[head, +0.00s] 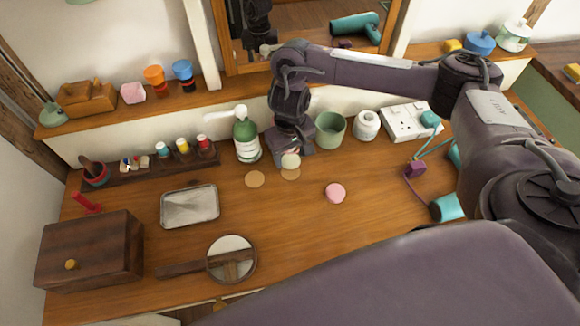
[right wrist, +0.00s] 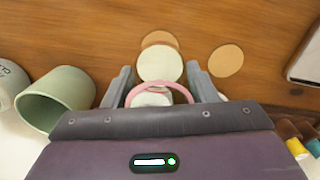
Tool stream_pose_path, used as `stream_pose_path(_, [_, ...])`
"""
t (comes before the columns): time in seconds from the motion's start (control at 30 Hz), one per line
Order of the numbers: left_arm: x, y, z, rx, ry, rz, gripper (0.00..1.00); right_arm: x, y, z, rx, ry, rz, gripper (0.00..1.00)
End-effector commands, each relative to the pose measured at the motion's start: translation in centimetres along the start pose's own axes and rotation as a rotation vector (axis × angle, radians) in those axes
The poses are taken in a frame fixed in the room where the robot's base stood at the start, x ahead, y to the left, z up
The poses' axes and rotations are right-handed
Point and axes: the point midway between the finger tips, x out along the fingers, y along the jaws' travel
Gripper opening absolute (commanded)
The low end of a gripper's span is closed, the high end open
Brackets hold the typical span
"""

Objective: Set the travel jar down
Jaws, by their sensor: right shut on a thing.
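The travel jar (right wrist: 159,66) shows as a pale cream-green round thing with a pink ring close behind it. It sits between the fingers of my right gripper (right wrist: 160,88), which is shut on it. In the head view the jar (head: 290,160) is at the fingertips of the right gripper (head: 292,152), over a tan round disc (head: 291,175) on the desk. The disc is partly covered by the jar; I cannot tell whether they touch. A second tan disc (head: 254,179) lies bare to the left. My left gripper is not in view.
A green pump bottle (head: 246,140) stands left of the gripper; a green cup (head: 330,130) and white jar (head: 366,125) stand right. A pink round piece (head: 335,193) lies in front on the right. A metal tray (head: 189,206) and hand mirror (head: 231,260) lie left. The front middle is clear.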

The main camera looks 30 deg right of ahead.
Motion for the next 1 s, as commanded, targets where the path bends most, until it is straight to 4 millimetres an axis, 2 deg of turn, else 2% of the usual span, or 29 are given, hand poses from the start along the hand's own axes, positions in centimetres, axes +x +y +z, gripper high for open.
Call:
stream_pose_path(0.17, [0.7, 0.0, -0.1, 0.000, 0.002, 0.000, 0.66, 1.3, 0.0, 0.0, 0.000, -0.001, -0.001, 0.26])
stream_pose_path(0.37, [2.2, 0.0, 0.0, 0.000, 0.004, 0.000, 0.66, 4.3, -0.1, 0.1, 0.001, -0.002, -0.002, 0.26])
stream_pose_path(0.77, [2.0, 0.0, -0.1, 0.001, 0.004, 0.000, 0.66, 4.6, 0.0, 0.0, 0.000, 0.000, 0.000, 0.26])
stream_pose_path(0.8, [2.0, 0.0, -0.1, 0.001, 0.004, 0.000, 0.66, 4.6, 0.0, 0.0, -0.001, 0.000, 0.000, 0.55])
stream_pose_path(0.93, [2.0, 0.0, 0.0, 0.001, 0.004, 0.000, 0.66, 4.6, 0.0, 0.0, -0.001, 0.000, 0.000, 0.72])
stream_pose_path(1.0, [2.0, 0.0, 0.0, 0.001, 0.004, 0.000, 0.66, 4.6, 0.0, 0.0, 0.000, 0.000, 0.000, 0.74])
